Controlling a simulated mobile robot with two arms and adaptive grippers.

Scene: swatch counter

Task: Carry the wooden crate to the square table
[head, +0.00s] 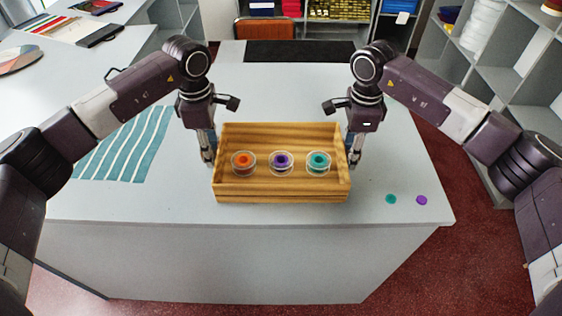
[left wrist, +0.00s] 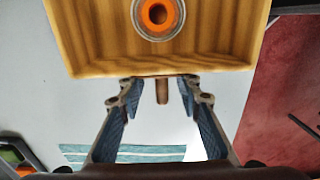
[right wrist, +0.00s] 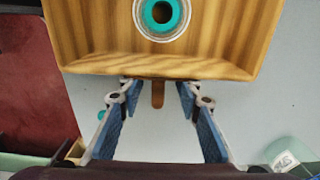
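The wooden crate (head: 282,194) sits level on the pale grey counter in front of me. In it stand three clear round containers in a row: orange (head: 243,162), purple (head: 281,161) and teal (head: 318,161). My left gripper (head: 209,157) is at the crate's left end. In the left wrist view its open fingers stand either side of a short wooden handle (left wrist: 162,92), with gaps. My right gripper (head: 353,157) is at the right end, its open fingers apart around the other handle (right wrist: 158,94). I cannot tell which surface is the square table.
A teal striped cloth (head: 128,145) lies left of the crate. A teal disc (head: 391,199) and a purple disc (head: 421,200) lie to its right, near the counter's edge. A black mat (head: 300,51) lies at the back, before an orange chair (head: 264,30). Shelves (head: 500,60) stand right.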

